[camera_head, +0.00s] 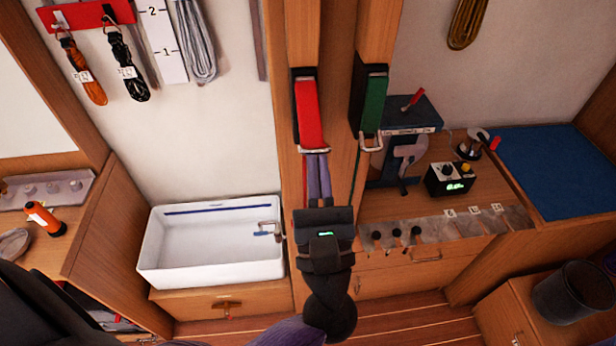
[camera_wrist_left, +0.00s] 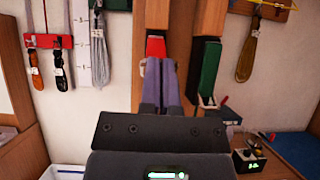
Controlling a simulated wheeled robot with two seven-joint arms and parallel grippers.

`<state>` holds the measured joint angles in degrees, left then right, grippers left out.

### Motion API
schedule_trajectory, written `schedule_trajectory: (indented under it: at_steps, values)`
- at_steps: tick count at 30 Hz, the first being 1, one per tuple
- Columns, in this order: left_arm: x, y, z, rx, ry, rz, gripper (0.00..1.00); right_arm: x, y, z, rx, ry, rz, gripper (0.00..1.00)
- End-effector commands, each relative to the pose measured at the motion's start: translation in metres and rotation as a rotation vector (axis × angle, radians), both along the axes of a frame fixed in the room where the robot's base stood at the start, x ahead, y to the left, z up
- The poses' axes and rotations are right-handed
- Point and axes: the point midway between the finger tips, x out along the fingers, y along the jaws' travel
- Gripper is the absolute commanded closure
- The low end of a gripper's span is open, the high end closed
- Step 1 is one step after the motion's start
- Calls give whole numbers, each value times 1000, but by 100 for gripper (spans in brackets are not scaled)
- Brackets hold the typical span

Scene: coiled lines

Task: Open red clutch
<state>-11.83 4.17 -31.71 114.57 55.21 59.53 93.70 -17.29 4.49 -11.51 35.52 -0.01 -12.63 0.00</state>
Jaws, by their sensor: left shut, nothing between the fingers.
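The red clutch (camera_head: 309,113) is mounted on a wooden post, with its red lever lying down along its body and a metal loop at its lower end. My left gripper (camera_head: 316,160) is shut and empty, its purple fingers pointing up right at the clutch's lower end. In the left wrist view the fingertips (camera_wrist_left: 159,64) overlap the lower part of the red lever (camera_wrist_left: 155,46). I cannot tell whether they touch it. A red line runs down below the clutch, partly hidden by the fingers. My right gripper is not in view.
A green clutch (camera_head: 374,101) with a metal loop sits close on the right, also in the left wrist view (camera_wrist_left: 208,77). A white sink (camera_head: 212,272) is at lower left. A workbench with a small meter (camera_head: 449,179) and a blue mat (camera_head: 560,165) is at right.

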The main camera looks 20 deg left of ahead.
Motion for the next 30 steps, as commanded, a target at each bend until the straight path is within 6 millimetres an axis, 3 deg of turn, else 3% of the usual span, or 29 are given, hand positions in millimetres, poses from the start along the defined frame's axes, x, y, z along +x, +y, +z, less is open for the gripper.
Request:
schedule_trajectory:
  at_steps: [12,30]
  values:
    - [-2,-2,35,1,-3,2,100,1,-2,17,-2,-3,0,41]
    - [-2,-2,43,2,-2,1,100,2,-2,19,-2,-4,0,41]
